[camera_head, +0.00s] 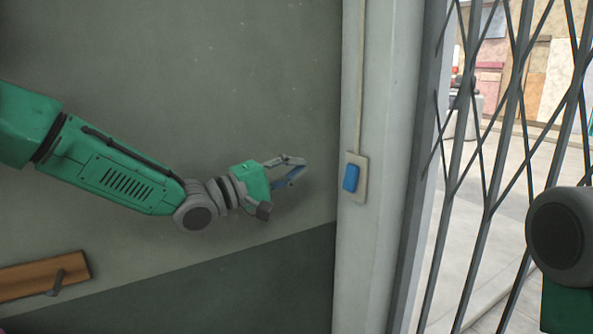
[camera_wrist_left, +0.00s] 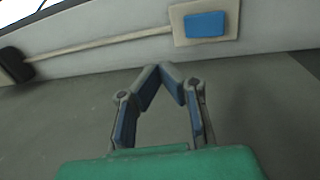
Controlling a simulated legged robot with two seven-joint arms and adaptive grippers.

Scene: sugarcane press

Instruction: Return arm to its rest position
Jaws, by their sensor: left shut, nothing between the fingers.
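My left arm comes in from the left in the head view, in front of the grey-green wall. Its gripper (camera_head: 303,166) is shut and empty, a little left of a blue wall switch (camera_head: 351,178) on a beige plate. A gap separates the fingertips from the switch. In the left wrist view the fingers of the gripper (camera_wrist_left: 160,68) meet at their tips, and the blue switch (camera_wrist_left: 204,24) shows beyond them, up and to the right. Part of my right arm shows at the right edge of the head view; its gripper is out of sight.
The switch sits on a pale door post (camera_head: 378,80) with a conduit running up from it. A folding metal lattice gate (camera_head: 497,130) stands to the right, with a paved area beyond. A wooden peg rail (camera_head: 35,277) is fixed on the wall at lower left.

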